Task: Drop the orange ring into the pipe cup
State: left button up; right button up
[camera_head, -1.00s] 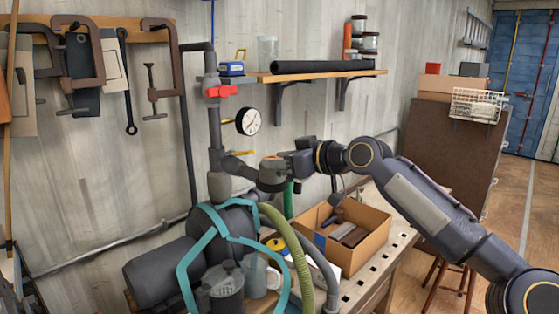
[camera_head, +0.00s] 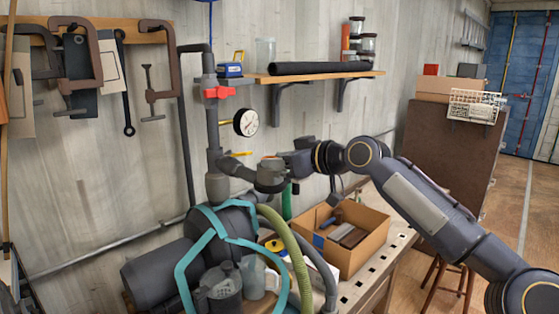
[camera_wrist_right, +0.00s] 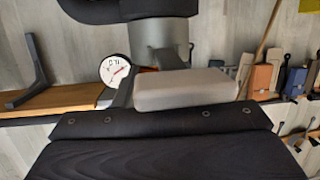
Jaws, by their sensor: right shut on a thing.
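The pipe cup (camera_head: 270,178) is a grey open fitting on the end of the pipe elbow, in the middle of the head view. A small patch of the orange ring (camera_head: 270,158) shows right at the cup's mouth. My right gripper (camera_head: 279,161) reaches in from the right and is shut on the ring. I cannot tell how far the ring sits above or inside the rim. In the right wrist view the ring cannot be made out; a grey block and dark gripper parts fill the middle. My left gripper is not in view.
The vertical pipe with a red valve (camera_head: 219,92) and a pressure gauge (camera_head: 246,122) stands left of the cup. A shelf (camera_head: 310,77) is above. A cardboard box (camera_head: 365,247) on the bench and green hose (camera_head: 290,250) are below.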

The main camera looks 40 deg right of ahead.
dwell(0.3)
jog(key=o, duration=1.1)
jog(key=shift+s, duration=0.15)
jog(key=b+v, duration=0.2)
jog(key=v, duration=0.4)
jog(key=shift+s+d, duration=0.1)
jog(key=shift+s, duration=0.1)
jog(key=shift+s+r, duration=0.25)
jog(key=shift+s, duration=0.25)
jog(key=shift+b, duration=0.3)
